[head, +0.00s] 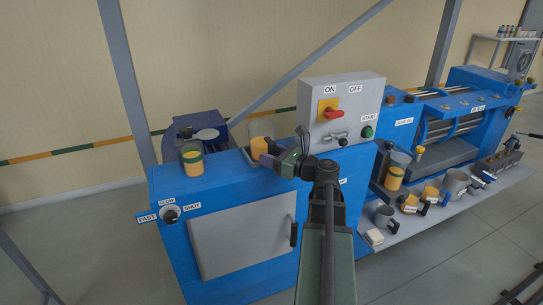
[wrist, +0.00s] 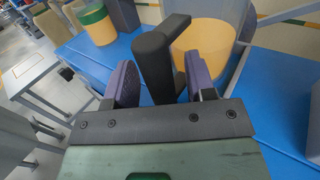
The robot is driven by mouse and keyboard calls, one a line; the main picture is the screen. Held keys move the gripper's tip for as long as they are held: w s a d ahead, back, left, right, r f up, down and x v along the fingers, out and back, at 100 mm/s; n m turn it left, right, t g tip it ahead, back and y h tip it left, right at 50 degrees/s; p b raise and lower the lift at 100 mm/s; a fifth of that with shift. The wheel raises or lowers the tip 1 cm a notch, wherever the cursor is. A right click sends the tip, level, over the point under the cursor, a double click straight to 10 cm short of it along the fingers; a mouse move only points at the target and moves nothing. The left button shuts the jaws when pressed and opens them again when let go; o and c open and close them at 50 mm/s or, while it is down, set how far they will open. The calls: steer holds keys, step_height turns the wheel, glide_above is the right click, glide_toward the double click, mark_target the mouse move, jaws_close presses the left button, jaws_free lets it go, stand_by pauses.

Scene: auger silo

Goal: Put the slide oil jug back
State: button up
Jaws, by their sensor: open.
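A clear jug with amber content (head: 261,143) stands in the top of the blue machine, beside the grey control box. It fills the upper right of the wrist view (wrist: 208,38), with its black handle (wrist: 158,60) towards me. No label on it is readable, so I cannot tell if it is the slide oil jug. My gripper (head: 270,158) is at this jug's handle. In the wrist view my gripper (wrist: 162,85) is open, its purple-grey fingers on either side of the handle. Contact is not clear.
A green-banded amber container (head: 193,158) stands to the left on the machine top. The control box (head: 342,108) with a red switch rises close to my arm's right. A tall amber container (head: 395,175) and a grey mug (head: 385,217) are by the shelf (head: 455,213).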

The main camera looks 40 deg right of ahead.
steer(key=shift+r, duration=0.1)
steer(key=shift+s, duration=0.2)
steer(key=v, duration=1.2)
steer(key=w+a+f+n+g+y, duration=0.1)
steer(key=w+a+f+n+g, duration=0.3)
steer(key=a, duration=0.3)
steer(key=w+a+f+n+g, duration=0.2)
steer(key=a+f+n+g, duration=0.1)
steer(key=a+n, duration=0.4)
steer(key=w+a+f+n+g+y, duration=0.1)
steer(key=w+a+f+n+g, duration=0.25)
steer(key=a, duration=0.45)
steer(key=s+a+f+n+g+h, duration=0.1)
steer(key=a+f+n+g+h, duration=0.2)
steer(key=a+n, duration=0.4)
steer(key=s+a+f+n+g+h, duration=0.2)
steer(key=a+f+n+g+h, duration=0.1)
steer(key=a+n, duration=0.5)
steer(key=n+g+h, duration=0.1)
steer(key=n, duration=0.2)
steer(key=shift+f, duration=0.35)
